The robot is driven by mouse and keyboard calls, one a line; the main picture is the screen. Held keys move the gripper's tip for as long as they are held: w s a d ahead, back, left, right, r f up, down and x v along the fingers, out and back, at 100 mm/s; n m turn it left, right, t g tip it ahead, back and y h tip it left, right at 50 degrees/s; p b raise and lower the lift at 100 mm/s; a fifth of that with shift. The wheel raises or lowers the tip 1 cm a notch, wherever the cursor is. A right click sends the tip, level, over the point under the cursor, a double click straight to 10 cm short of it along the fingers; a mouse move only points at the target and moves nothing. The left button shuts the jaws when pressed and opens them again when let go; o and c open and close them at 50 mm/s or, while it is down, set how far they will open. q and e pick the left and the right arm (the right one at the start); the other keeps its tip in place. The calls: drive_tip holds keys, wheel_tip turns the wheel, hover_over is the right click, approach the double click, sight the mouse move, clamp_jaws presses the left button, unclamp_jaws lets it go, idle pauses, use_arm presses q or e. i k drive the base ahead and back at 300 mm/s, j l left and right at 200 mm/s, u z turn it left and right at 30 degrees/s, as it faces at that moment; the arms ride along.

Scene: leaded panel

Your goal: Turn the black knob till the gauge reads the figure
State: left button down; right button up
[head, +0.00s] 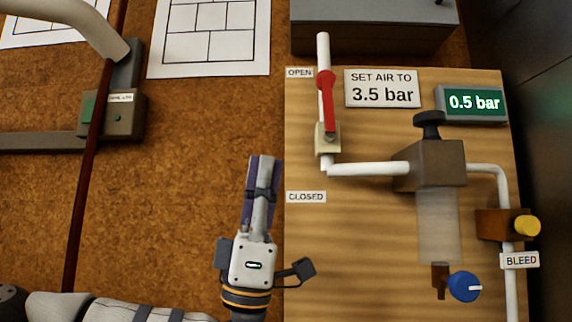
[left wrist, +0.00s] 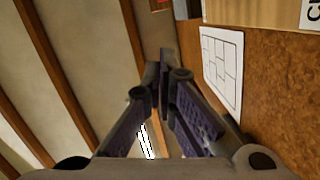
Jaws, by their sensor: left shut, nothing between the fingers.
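The black knob (head: 428,122) sits on top of a brown regulator block (head: 432,165) on the wooden panel. The gauge (head: 474,103) is a green display to its upper right and reads 0.5 bar. The figure sign (head: 382,88) says "SET AIR TO 3.5 bar". My left gripper (head: 263,162) is shut and empty, left of the panel's edge and well apart from the knob. Its fingers also show in the left wrist view (left wrist: 165,72), tips together, with neither knob nor gauge in that view. My right gripper is not in view.
A red lever (head: 328,104) stands up along the white pipe, its tip by the OPEN label (head: 299,72). A yellow knob (head: 527,225) sits above the BLEED label, and a blue knob (head: 464,287) is below the clear bowl (head: 438,225). The panel's lower left is bare.

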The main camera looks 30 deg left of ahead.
sight(429, 120)
drive_tip(key=k, duration=1)
